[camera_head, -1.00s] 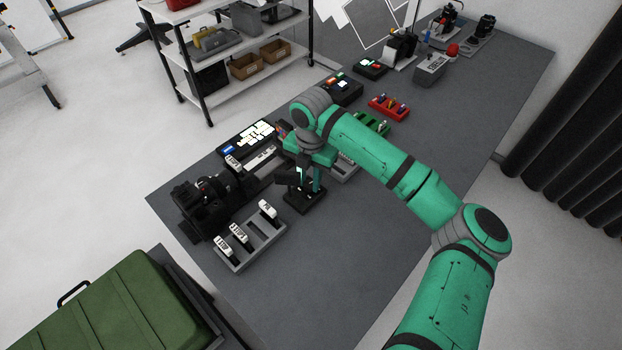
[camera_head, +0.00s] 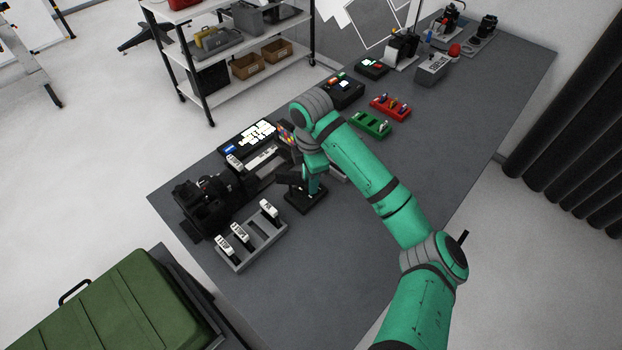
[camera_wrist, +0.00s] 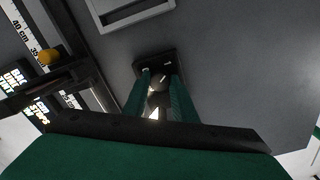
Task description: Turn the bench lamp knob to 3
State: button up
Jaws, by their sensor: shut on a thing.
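The bench lamp knob unit is a small black base (camera_head: 303,205) on the table, below my arm. In the wrist view its dark plate (camera_wrist: 153,61) carries a rounded knob (camera_wrist: 157,80). My gripper (camera_head: 309,190) is over the base, with its green fingers reaching down to it. In the wrist view the two fingers of my gripper (camera_wrist: 161,82) stand one on each side of the knob and are shut on it. The scale marks and the knob's exact setting cannot be read.
A grey tray (camera_head: 254,251) with several white-labelled pieces stands at left. A black machine (camera_head: 203,204) and a lit panel (camera_head: 250,137) are behind it. Red (camera_head: 390,106) and green (camera_head: 371,125) racks lie further back. The table's front right is clear.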

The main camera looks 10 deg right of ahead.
jog(key=m, duration=0.5)
jog(key=shift+a, duration=0.15)
jog(key=shift+m, duration=0.4)
jog(key=o, duration=1)
jog(key=shift+o, duration=0.2)
jog(key=shift+r, duration=0.15)
notch_tip(320, 180, up, 11)
jog(key=shift+f, duration=0.2)
